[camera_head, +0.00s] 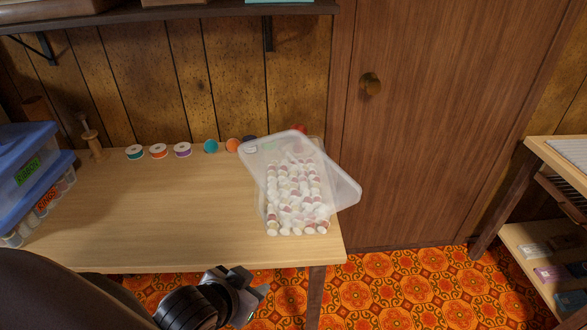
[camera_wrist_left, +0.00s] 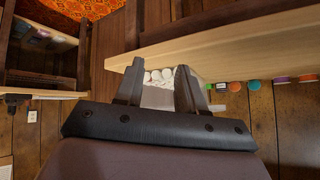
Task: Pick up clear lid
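The clear lid (camera_head: 343,184) is a translucent, rounded rectangle in the head view. It lies askew over the clear box (camera_head: 263,212) at the right end of the table, and one corner sticks out past the box to the right. The box is full of white-topped spools. My left gripper (camera_head: 254,286) is in front of the table's front edge, apart from the lid and box. In the left wrist view, its fingers (camera_wrist_left: 157,82) are spread and empty, with the spools visible beyond them. The lid is hard to make out there. My right gripper is not in view.
The wooden table (camera_head: 165,220) is bare in the middle. Several coloured spools (camera_head: 182,150) line its back edge. Blue-lidded boxes (camera_head: 30,165) stand at the left. A shelf (camera_head: 170,12) overhangs the back. A wooden cabinet (camera_head: 430,130) stands behind at the right.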

